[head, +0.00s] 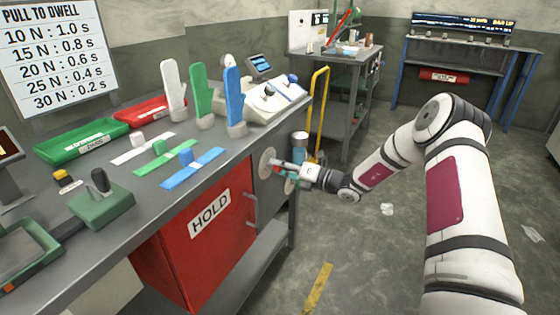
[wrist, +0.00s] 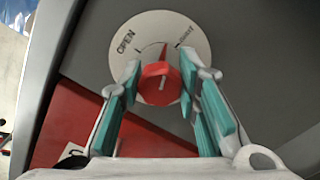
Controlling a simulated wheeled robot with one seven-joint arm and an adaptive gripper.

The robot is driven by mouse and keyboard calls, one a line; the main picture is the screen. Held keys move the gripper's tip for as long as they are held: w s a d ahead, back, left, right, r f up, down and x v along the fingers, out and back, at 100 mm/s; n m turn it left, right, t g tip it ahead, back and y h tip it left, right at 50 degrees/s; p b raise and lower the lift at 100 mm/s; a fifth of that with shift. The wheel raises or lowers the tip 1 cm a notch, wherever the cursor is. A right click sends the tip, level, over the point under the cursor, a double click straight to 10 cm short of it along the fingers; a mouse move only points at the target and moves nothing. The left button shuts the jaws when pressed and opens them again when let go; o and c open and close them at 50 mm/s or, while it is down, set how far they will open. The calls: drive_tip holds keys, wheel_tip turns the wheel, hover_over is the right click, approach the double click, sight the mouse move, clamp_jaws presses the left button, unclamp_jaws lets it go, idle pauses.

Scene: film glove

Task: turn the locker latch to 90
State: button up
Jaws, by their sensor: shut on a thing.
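The locker latch is a red knob (wrist: 160,84) on a round pale dial plate (wrist: 192,40). In the wrist view the dial reads OPEN at its upper left and has a second, hard-to-read label at its upper right. The knob's pointer stands nearly straight up, between the two labels. My gripper (wrist: 160,73) is shut on the knob, with one teal finger on each side. In the head view my gripper (head: 285,170) reaches from the right to the dial plate (head: 266,162); the knob is mostly hidden there. The red locker (head: 200,245) with the HOLD sign stands below the bench.
The grey bench (head: 130,195) above carries upright white, green and blue gloves, coloured strips and trays. A curved handle (head: 252,210) sticks out near the locker's right edge. A yellow rail (head: 319,110) stands behind my gripper. The floor at right is mostly clear.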

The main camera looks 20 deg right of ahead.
drive_tip(key=m+p, duration=0.1)
drive_tip(key=m, duration=0.3)
drive_tip(key=shift+f+m+p, duration=0.1)
drive_tip(key=shift+m+p, duration=0.2)
drive_tip(key=shift+m, duration=0.1)
idle(0.4)
drive_tip(key=o, duration=1.2)
drive_tip(key=shift+d, duration=0.1)
drive_tip(key=v, duration=1.2)
